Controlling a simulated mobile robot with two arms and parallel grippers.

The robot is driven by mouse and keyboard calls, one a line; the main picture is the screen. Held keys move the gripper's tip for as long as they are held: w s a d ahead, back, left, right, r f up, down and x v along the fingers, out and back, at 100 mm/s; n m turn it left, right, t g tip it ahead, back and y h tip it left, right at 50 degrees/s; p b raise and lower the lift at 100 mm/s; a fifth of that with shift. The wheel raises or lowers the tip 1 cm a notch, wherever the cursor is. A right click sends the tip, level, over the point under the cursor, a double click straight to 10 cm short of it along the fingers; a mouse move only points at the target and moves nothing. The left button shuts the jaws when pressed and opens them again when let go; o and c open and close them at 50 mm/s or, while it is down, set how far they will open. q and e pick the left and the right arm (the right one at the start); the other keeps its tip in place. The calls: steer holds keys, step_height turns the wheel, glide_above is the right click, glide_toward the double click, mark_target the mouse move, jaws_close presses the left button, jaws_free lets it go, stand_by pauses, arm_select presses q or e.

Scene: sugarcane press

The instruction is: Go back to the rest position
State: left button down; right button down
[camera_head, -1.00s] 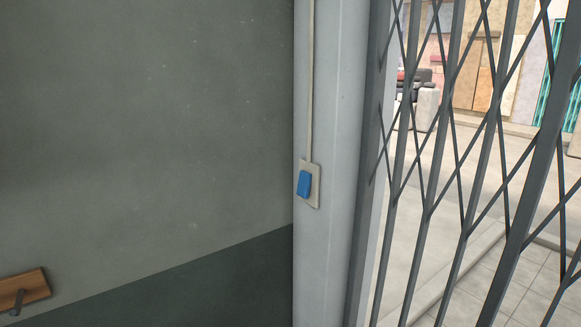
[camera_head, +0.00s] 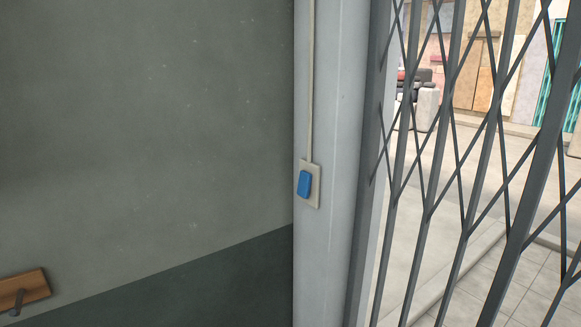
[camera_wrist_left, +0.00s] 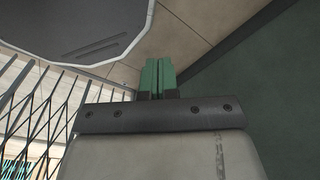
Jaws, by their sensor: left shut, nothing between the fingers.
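My left gripper (camera_wrist_left: 158,76) shows in the left wrist view, with its two green fingers together and nothing between them. It is clear of the wall and the gate around it. Neither gripper shows in the head view. A blue switch (camera_head: 304,184) on a pale plate is fixed to the grey post (camera_head: 335,110) in the head view, with a thin conduit running up from it.
A dark folding lattice gate (camera_head: 455,150) stands right of the post, with a paved street behind it. A grey-green wall (camera_head: 150,120) fills the left. A wooden board with a hook (camera_head: 24,290) is at the lower left.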

arm_select(q)
steer(key=shift+s+a+f, duration=0.15)
steer(key=shift+s+f, duration=0.15)
steer(key=shift+s, duration=0.35)
steer(key=shift+s+a+f, duration=0.1)
steer(key=shift+s+f, duration=0.15)
steer(key=shift+s, duration=0.4)
